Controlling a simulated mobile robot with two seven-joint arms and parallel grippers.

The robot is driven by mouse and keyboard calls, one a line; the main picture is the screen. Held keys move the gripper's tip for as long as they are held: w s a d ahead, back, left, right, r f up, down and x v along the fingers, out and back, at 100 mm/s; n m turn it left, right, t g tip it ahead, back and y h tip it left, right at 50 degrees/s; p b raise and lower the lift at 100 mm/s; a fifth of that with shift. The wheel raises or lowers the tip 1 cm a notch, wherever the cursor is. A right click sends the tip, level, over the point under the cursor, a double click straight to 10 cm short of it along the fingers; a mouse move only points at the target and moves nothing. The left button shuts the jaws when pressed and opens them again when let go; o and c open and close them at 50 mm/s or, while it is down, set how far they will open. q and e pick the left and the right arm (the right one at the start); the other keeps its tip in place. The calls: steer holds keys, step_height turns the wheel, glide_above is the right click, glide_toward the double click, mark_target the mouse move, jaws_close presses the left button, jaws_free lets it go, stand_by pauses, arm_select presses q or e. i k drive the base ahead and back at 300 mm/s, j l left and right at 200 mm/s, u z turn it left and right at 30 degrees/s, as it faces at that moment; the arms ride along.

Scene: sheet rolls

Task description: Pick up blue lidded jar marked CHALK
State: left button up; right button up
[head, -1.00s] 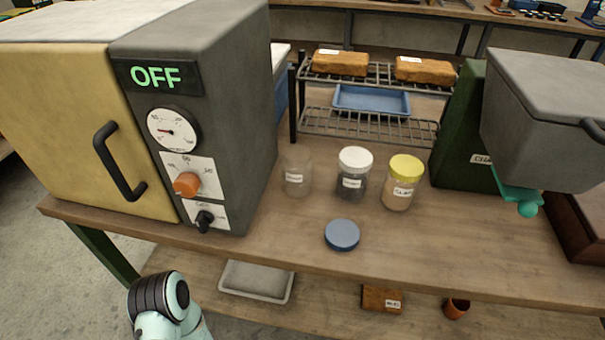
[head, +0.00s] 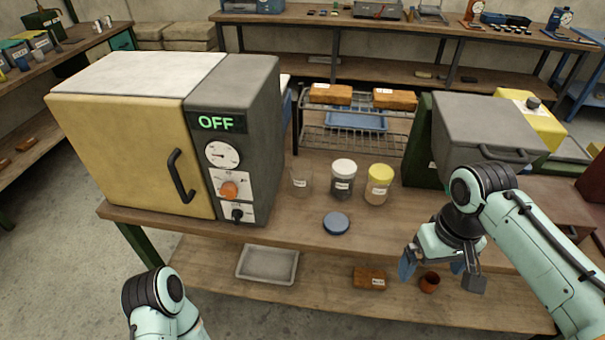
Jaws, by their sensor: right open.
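No jar wearing a blue lid shows. A round blue lid (head: 336,223) lies flat on the bench near its front edge. Behind it stand a clear, lidless, empty-looking jar (head: 300,181), a white-lidded jar (head: 342,181) with dark contents, and a yellow-lidded jar (head: 378,185) with tan contents. Their labels are too small to read surely. My right gripper (head: 440,274) is open and empty, pointing down by the bench's front edge, right of the blue lid. Only part of my left arm shows at the bottom left; its gripper is out of view.
A yellow and grey oven (head: 150,130) reading OFF stands left of the jars. A wire rack (head: 355,141) with brown blocks stands behind. A grey-lidded machine (head: 480,125) stands right. The lower shelf holds a grey tray (head: 268,264), a brown block (head: 369,278) and a small pot (head: 429,283).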

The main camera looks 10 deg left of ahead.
mark_target(301, 172)
steer(key=i+j+u, duration=0.15)
steer(key=i+u, duration=0.85)
